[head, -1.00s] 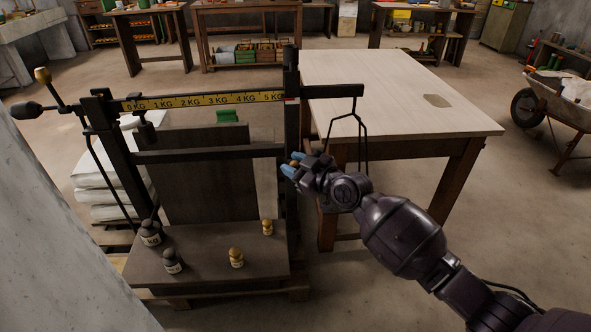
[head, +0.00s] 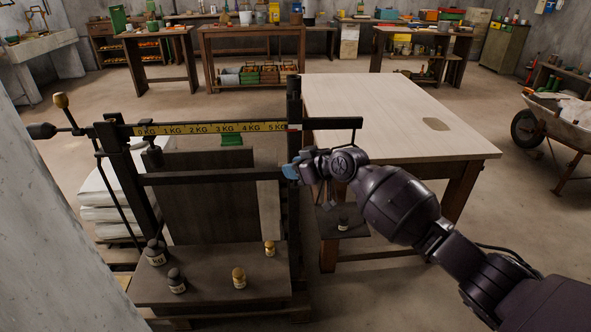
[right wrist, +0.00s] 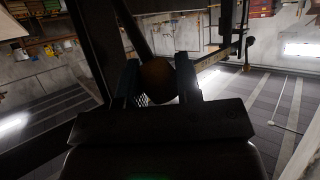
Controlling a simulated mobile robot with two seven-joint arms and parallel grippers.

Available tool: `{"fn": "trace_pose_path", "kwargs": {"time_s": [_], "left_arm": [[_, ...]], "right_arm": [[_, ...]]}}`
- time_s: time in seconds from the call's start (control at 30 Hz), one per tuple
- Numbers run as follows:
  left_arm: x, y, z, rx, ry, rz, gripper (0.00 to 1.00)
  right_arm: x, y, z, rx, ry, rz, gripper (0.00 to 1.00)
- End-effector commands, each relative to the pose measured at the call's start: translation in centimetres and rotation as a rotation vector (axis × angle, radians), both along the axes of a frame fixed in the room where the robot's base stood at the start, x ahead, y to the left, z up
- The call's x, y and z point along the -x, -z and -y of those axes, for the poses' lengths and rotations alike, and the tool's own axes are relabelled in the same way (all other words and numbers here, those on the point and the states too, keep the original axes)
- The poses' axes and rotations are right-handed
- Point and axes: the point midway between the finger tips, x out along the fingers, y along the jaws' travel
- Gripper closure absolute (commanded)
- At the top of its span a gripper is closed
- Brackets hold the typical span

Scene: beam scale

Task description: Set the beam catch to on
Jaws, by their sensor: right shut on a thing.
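The beam scale stands at left centre in the head view, with its yellow-marked beam (head: 210,128) lying across a dark frame (head: 215,178). My right gripper (head: 291,171) is at the frame's right post, just below the beam's right end. In the right wrist view, its fingers (right wrist: 159,84) are shut on a round brown knob (right wrist: 158,78), which I take to be the beam catch's. The knob is hidden in the head view, and the catch's on or off marking cannot be read. My left gripper is not in view.
Two dark weights (head: 155,252) and two brass weights (head: 239,278) stand on the scale's platform (head: 205,302). A hanging plate (head: 325,222) carries a small dark weight (head: 343,224). A wooden table (head: 390,110) stands close to the right, its top mostly clear.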

Motion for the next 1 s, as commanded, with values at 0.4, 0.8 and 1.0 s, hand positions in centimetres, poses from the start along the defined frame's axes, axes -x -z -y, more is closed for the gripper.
{"fn": "trace_pose_path", "kwargs": {"time_s": [0.4, 0.8, 1.0], "left_arm": [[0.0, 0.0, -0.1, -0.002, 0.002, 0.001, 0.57], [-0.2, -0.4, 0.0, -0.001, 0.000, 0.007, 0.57], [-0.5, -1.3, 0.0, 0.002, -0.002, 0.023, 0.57]], "right_arm": [[0.1, 0.1, -0.1, -0.002, 0.000, -0.003, 0.44], [0.4, -0.4, 0.5, 0.000, 0.001, 0.001, 0.43], [2.2, -1.9, 2.5, 0.000, 0.002, 0.004, 0.43]]}}
